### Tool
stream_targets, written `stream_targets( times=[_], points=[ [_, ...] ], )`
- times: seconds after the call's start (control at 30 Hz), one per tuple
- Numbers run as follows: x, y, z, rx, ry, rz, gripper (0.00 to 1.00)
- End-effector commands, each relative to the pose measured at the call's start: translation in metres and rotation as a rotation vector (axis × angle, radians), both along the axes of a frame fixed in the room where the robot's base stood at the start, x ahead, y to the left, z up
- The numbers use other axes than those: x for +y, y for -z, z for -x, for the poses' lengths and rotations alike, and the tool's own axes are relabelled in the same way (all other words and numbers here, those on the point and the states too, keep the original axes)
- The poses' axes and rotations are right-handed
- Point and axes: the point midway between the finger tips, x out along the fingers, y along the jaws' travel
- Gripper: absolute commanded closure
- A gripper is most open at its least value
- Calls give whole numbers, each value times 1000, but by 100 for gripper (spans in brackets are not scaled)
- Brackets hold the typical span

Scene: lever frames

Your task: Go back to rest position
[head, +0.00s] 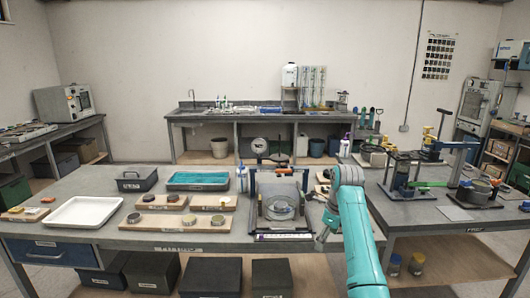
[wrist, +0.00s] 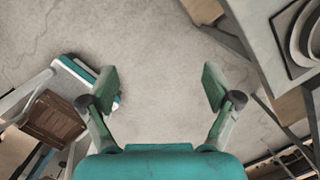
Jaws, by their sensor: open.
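My gripper (wrist: 158,90) is open and empty in the wrist view, its two green fingers spread wide above bare concrete floor. In the head view my teal arm (head: 357,235) rises at the lower right, in front of the grey workbench (head: 110,237). In that view the fingers are mostly hidden, and a grey part of the arm end shows beside the bench's front edge.
A right-hand bench carries lever frames (head: 408,172). Floor shows between the near benches and the back bench.

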Motion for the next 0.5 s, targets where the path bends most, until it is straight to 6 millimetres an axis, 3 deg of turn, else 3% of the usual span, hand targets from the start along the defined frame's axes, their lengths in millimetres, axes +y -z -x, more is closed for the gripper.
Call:
stream_targets(
  times=[0.27, 0.5],
  points=[
    [1, 48, 7, -48, -72, 14, 11],
    [3, 113, 22, -121, -179, 39, 11]
  ],
)
